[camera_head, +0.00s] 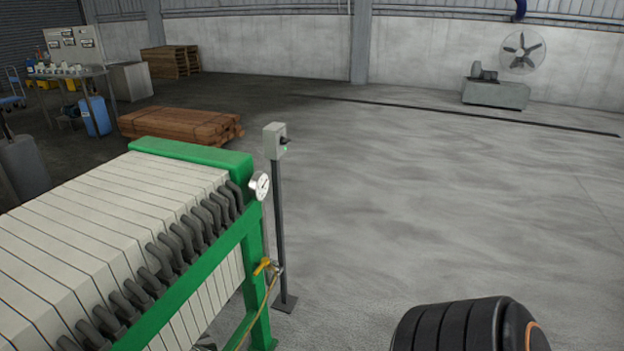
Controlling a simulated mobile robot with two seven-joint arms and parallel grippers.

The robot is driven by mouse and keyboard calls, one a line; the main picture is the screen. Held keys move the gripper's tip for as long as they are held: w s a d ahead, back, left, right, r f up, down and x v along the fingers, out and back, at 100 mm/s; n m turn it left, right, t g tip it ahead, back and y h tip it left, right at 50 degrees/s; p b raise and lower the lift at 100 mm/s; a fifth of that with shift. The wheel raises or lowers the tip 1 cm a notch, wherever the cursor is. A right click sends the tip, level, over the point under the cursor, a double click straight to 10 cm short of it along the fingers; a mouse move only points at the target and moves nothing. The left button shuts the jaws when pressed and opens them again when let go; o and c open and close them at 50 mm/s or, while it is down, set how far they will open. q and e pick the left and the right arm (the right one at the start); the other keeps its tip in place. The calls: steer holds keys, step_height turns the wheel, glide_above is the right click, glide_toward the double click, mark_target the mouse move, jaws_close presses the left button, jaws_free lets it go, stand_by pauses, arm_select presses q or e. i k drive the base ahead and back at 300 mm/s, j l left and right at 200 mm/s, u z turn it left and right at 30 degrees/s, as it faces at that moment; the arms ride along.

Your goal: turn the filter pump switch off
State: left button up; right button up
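The lever's exact setting is too small to tell. Neither of my grippers shows. A black ribbed part with an orange ring at the bottom right edge looks like a piece of my own arm.
The filter press (195,153) with white plates fills the lower left. A round gauge (260,186) and yellow valve handle (262,266) stick out at its end. Stacked timber (180,126) lies behind. A fan (522,52) stands far right. The floor right of the post is clear.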

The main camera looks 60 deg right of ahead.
mark_target(283, 142)
steer(key=z, duration=1.65)
steer(key=i+l+u, duration=0.3)
steer(key=i+l, duration=0.35)
steer(key=i, duration=0.15)
steer(key=i+l+u, duration=0.3)
steer(key=i+l, duration=0.4)
steer(key=l, duration=0.15)
